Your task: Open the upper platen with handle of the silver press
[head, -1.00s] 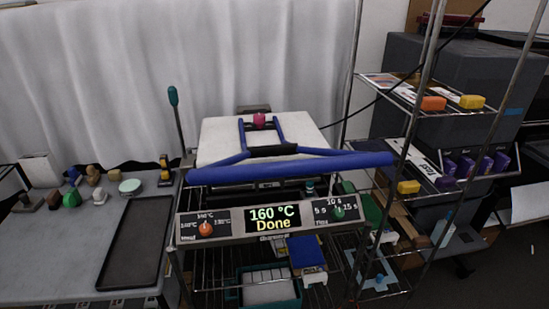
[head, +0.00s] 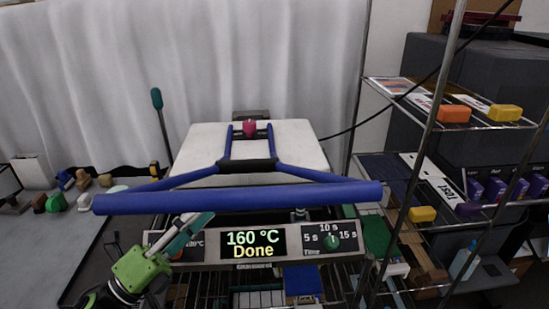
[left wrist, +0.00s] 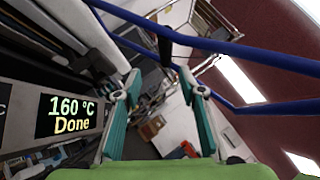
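The front panel display (head: 253,243) reads 160 °C Done. My left gripper (head: 200,222) is just below the left part of the front bar and covers part of the panel's left dial. In the left wrist view its two fingers (left wrist: 160,95) stand apart with nothing between them; the blue tubes (left wrist: 255,55) and black grip (left wrist: 165,45) show beyond the tips. My right gripper is not in view.
A wire rack (head: 455,127) with boxes and colored blocks stands at the right. A dark tray (head: 90,255) and several small stamps lie on the left table. A green-tipped lever (head: 157,99) rises at the press's left. Wire shelves hold bins below.

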